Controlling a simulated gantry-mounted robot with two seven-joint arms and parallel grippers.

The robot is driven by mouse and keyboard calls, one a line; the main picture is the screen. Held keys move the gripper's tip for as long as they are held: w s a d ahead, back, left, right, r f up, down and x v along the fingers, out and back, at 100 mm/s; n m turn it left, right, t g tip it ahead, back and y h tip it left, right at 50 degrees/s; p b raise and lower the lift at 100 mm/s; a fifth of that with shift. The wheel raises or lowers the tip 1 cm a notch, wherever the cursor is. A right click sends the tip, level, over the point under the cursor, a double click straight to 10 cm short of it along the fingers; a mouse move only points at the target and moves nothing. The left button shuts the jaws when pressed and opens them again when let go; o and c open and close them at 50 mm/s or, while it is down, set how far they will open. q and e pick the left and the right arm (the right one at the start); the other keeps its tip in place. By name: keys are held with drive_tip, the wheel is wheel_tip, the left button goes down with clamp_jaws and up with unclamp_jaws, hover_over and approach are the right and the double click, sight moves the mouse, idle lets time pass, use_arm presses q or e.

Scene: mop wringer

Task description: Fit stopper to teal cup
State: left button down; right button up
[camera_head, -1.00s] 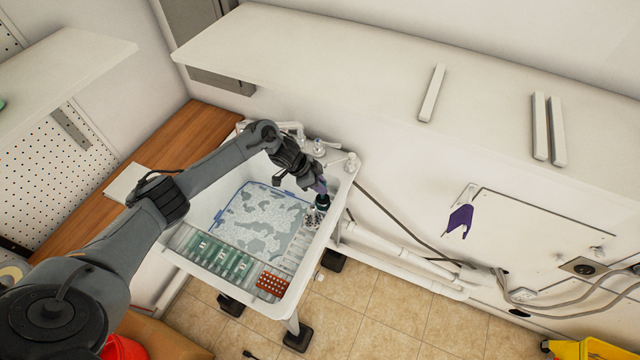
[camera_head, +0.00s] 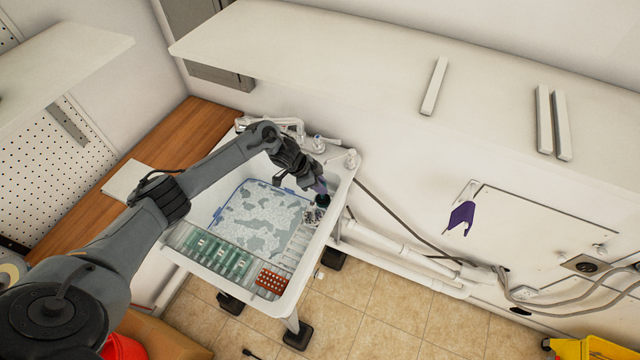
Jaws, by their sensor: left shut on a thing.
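My left gripper (camera_head: 319,186) reaches into the right side of the white sink basin. It is shut on a small purple thing, probably the stopper (camera_head: 321,187), mostly hidden by the fingers. The teal cup (camera_head: 322,201) is directly below the fingertips, small and dark, with a teal edge. I cannot tell whether the stopper touches the cup or sits in its mouth. My right gripper is not in view.
The white sink (camera_head: 345,185) holds a blue-edged tray (camera_head: 232,195), green-and-clear items (camera_head: 225,258) and a red rack (camera_head: 272,281). Taps (camera_head: 318,143) stand at its back rim. A wooden counter (camera_head: 190,140) is at left. A purple thing (camera_head: 461,217) hangs on the right wall.

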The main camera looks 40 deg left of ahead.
use_arm(q)
drive_tip(key=shift+f, duration=0.2)
idle(0.7)
drive_tip(key=c, duration=0.9)
unclamp_jaws()
drive_tip(key=shift+o, duration=0.2)
